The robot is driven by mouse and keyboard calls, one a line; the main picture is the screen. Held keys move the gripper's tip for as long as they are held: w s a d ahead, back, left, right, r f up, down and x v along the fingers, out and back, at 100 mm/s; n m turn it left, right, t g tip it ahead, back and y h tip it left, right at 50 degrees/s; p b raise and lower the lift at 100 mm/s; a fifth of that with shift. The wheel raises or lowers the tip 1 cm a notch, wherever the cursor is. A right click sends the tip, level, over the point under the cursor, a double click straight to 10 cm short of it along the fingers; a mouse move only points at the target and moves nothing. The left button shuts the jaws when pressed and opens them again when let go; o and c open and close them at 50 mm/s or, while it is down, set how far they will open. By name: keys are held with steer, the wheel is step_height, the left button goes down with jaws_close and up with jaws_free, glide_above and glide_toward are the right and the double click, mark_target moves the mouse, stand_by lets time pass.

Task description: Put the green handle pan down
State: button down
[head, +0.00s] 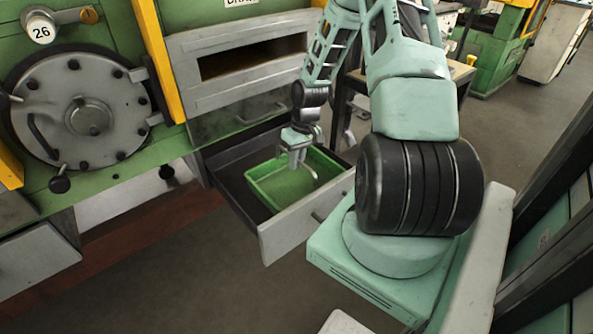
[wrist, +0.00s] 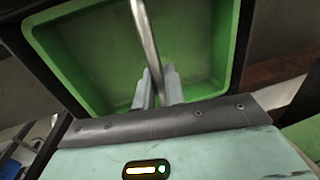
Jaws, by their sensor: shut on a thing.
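The green handle pan (head: 268,189) is a rectangular green tray with a curved metal handle (head: 316,176). In the head view it appears within the outline of an open drawer (head: 283,235). I cannot tell whether it rests on the drawer floor or hangs above it. My gripper (head: 296,162) is over the pan, shut on its handle. In the wrist view my gripper (wrist: 160,88) has both fingers at the metal handle (wrist: 147,40), with the pan's green inside (wrist: 82,55) filling much of the picture. The pan's underside is hidden.
A grey cabinet with a slotted front panel (head: 245,60) stands above the open drawer. A round bolted furnace door (head: 82,108) is at left. A dark-framed table (head: 350,98) stands behind my arm. Bare floor (head: 190,270) lies in front of the drawer.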

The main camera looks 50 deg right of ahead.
mark_target(297, 185)
steer(key=shift+f, duration=1.8)
steer(key=shift+f, duration=0.1)
steer(key=c, duration=1.5)
jaws_free()
